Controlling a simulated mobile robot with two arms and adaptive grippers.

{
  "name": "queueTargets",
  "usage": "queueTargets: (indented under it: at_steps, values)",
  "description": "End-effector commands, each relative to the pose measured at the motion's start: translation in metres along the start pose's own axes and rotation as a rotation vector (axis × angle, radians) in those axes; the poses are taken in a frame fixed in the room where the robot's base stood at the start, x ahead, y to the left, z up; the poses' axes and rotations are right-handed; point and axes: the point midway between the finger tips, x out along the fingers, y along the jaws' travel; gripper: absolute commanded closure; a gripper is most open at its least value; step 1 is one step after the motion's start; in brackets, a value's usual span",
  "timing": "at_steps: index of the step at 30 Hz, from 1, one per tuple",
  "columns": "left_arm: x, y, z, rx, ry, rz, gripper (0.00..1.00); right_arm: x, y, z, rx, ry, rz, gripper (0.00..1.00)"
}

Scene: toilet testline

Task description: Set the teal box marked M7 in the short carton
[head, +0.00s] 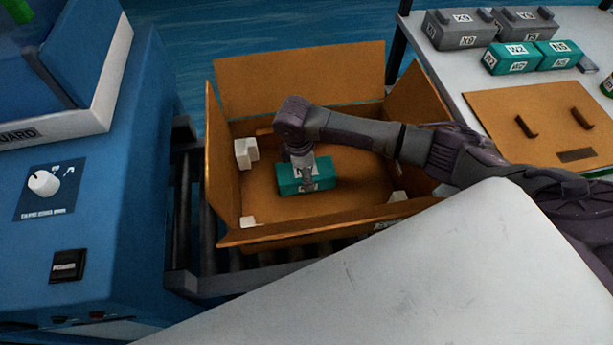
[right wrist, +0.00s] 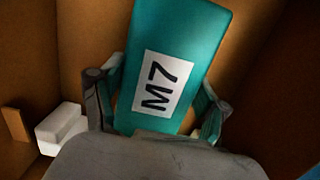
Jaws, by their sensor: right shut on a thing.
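The teal box marked M7 (head: 319,176) is inside the open carton (head: 300,75), near its middle. In the right wrist view the teal box (right wrist: 195,35) shows its white M7 label between the fingers. My right gripper (head: 305,172) reaches down into the carton from the right and is shut on the box; it also shows in the right wrist view (right wrist: 155,100). I cannot tell whether the box touches the carton floor. The carton's flaps stand open. My left gripper is not in view.
White foam corner pieces (head: 246,152) sit in the carton's corners. The carton stands on a roller conveyor (head: 190,215) beside a blue machine (head: 90,190). A table at the right holds grey boxes (head: 460,30), teal boxes (head: 512,57) and a brown board (head: 540,115).

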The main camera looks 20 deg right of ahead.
Motion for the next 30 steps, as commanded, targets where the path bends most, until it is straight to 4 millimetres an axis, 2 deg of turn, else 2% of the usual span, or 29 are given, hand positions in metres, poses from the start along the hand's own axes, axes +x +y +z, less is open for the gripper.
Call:
queueTargets:
  at_steps: [6, 17, 18, 22, 30]
  values:
    - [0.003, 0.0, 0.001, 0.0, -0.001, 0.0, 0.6, 0.031, -0.001, -0.003, -0.001, -0.003, -0.001, 0.74]
    - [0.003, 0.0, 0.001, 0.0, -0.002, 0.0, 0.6, 0.035, 0.0, -0.004, -0.001, -0.001, 0.0, 0.74]
    - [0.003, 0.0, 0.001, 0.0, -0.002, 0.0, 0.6, 0.035, -0.001, -0.004, -0.002, -0.001, 0.0, 0.21]
    - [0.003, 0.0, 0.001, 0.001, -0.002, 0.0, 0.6, 0.035, -0.001, -0.004, -0.002, -0.001, -0.001, 0.0]
    - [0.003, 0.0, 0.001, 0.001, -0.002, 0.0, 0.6, 0.035, -0.001, -0.003, -0.001, -0.001, 0.0, 0.0]
